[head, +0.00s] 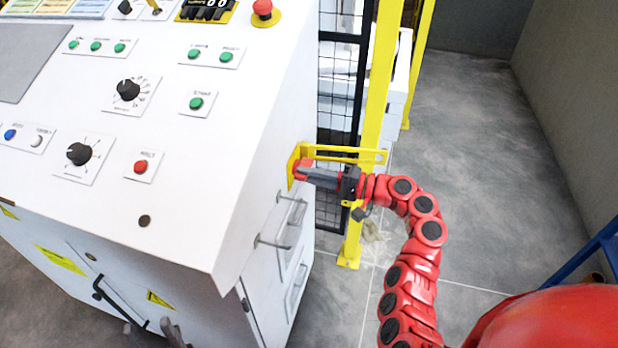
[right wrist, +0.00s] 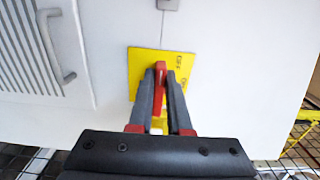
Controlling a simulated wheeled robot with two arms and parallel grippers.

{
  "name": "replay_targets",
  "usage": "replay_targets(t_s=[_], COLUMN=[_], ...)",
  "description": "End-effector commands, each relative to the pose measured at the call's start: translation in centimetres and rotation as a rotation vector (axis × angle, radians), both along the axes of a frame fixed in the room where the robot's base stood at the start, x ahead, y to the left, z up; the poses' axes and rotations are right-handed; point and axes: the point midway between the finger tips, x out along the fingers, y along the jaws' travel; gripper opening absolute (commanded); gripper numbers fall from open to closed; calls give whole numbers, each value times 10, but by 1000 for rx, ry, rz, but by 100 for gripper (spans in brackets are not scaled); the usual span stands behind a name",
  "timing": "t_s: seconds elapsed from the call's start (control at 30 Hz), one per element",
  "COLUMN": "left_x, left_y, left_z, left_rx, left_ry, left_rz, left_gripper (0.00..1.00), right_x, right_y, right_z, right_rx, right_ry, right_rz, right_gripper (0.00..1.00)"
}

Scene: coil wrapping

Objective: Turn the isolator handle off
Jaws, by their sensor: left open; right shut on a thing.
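The isolator handle is red and sits on a yellow plate (head: 292,165) on the right side of the white control cabinet. In the head view my right gripper (head: 303,172) reaches it from the right. In the right wrist view the red handle (right wrist: 160,75) stands between the two dark fingers of my right gripper (right wrist: 161,85), which are shut on it. The yellow plate (right wrist: 180,62) behind has small dark lettering at its right, too blurred to read surely. My left gripper (head: 154,332) is open at the bottom edge, in front of the cabinet, partly cut off.
The sloped cabinet top (head: 205,145) carries knobs and push buttons. Metal drawer handles (head: 270,242) stick out below the isolator. A yellow post (head: 378,100) and black mesh fence (head: 340,75) stand beside my right arm. The grey floor (head: 480,150) at right is open.

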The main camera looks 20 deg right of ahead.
Motion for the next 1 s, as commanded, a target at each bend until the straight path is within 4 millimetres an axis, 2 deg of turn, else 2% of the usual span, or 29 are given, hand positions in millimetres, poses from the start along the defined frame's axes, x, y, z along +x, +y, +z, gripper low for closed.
replay_targets(t_s=[0.33, 0.37, 0.5, 0.83, 1.0], left_x=[0, 0, 0, 0, 0], left_y=[0, 0, 0, 0, 0], left_z=[0, 0, 0, 0, -2], left_rx=[0, 0, 0, 0, 0], left_ry=[0, 0, 0, 0, 0], left_rz=[0, 0, 0, 0, 0], left_gripper=[50, 50, 50, 50, 50], right_x=[0, 0, 0, -1, -12], right_y=[0, 0, 0, -1, -19], right_z=[-1, -1, -1, -1, -1], right_rx=[-4, -4, -3, -2, -2], right_ry=[0, 0, -1, -1, -1], right_rz=[2, 2, 1, 1, -1], right_gripper=[0, 20, 45, 46, 46])
